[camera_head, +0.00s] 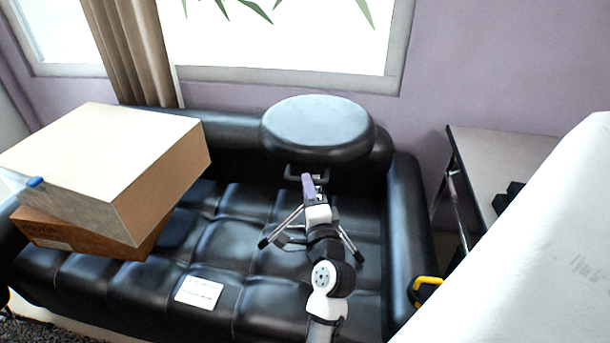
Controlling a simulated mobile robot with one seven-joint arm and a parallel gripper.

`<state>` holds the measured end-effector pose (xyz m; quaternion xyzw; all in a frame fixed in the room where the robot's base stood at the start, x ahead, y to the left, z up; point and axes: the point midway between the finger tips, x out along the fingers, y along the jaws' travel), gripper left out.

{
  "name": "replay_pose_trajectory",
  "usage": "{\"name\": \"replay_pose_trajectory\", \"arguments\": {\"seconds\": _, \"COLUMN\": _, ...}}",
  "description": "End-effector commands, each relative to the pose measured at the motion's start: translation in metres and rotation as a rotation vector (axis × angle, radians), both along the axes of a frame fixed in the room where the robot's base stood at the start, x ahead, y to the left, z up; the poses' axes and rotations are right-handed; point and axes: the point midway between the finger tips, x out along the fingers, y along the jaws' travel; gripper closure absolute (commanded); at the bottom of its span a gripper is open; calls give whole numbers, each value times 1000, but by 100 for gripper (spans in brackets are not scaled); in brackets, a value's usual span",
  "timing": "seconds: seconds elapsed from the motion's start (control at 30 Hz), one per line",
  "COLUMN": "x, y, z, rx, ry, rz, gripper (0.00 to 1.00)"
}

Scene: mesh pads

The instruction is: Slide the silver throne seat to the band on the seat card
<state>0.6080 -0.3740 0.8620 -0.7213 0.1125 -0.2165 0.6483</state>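The throne seat (318,125) is a round, padded stool top, dark with a silvery sheen, raised above the black sofa. Its splayed metal legs (278,230) show on either side of my arm and rest on the sofa cushion. A dark bracket (306,171) shows under the seat's front edge. My gripper (307,180), with a purple part at its end, is just below the bracket. I cannot tell if it touches the bracket or whether its fingers are open. My arm hides the stand's middle. A white card (199,291) lies on the cushion; its print is too small to read.
Two stacked cardboard boxes (160,185) sit on the sofa's left side. The sofa's right armrest (408,230) is close to the stand. A table (500,160) and a large white surface (530,240) are at right. The cushion around the card is clear.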

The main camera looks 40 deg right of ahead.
Motion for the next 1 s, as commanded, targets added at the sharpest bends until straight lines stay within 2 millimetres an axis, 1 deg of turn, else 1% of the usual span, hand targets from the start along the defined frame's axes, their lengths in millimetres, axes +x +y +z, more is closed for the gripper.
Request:
{"name": "replay_pose_trajectory", "arguments": {"seconds": 0.03, "x": 8, "y": -3, "z": 4, "rx": 0, "ry": -1, "rz": 2, "gripper": 64}}
{"name": "replay_pose_trajectory", "arguments": {"seconds": 0.1, "x": 16, "y": -8, "z": 5, "rx": 0, "ry": -1, "rz": 1, "gripper": 64}}
{"name": "replay_pose_trajectory", "arguments": {"seconds": 0.23, "x": 25, "y": -12, "z": 6, "rx": 0, "ry": -1, "rz": 0, "gripper": 64}}
{"name": "replay_pose_trajectory", "arguments": {"seconds": 0.37, "x": 28, "y": -14, "z": 5, "rx": 0, "ry": -1, "rz": 0, "gripper": 64}}
{"name": "replay_pose_trajectory", "arguments": {"seconds": 0.57, "x": 28, "y": -14, "z": 5, "rx": 0, "ry": -1, "rz": 0, "gripper": 64}}
{"name": "replay_pose_trajectory", "arguments": {"seconds": 0.67, "x": 28, "y": -14, "z": 5, "rx": 0, "ry": -1, "rz": 0, "gripper": 75}}
{"name": "replay_pose_trajectory", "arguments": {"seconds": 0.8, "x": 28, "y": -14, "z": 5, "rx": 0, "ry": -1, "rz": 0, "gripper": 93}}
{"name": "replay_pose_trajectory", "arguments": {"seconds": 0.87, "x": 28, "y": -14, "z": 5, "rx": 0, "ry": -1, "rz": 0, "gripper": 100}}
{"name": "replay_pose_trajectory", "arguments": {"seconds": 1.0, "x": 28, "y": -14, "z": 5, "rx": 0, "ry": 0, "rz": 0, "gripper": 100}}
